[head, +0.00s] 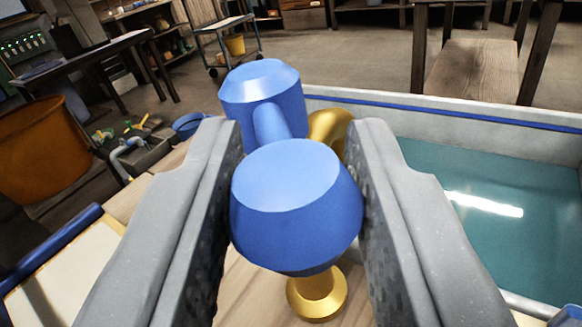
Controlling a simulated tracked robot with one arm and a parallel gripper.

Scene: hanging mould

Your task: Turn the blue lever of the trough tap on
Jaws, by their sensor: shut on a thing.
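The trough tap has a blue lever with a wide rounded knob (292,205) at its near end. A blue stem runs back from the knob to a faceted blue cap (262,92). Brass parts of the tap (328,130) show behind the knob, and a flared brass piece (318,294) shows below it. My gripper (298,195) has its two grey fingers on either side of the knob and is shut on it. The fingers hide part of the tap body.
The trough (490,205) with teal water lies to the right, its pale rim (450,110) running behind the tap. An orange bucket (45,150) stands at the left, near a grey tray (150,152) of small items. A wooden bench (472,75) stands beyond the trough. Open floor lies behind.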

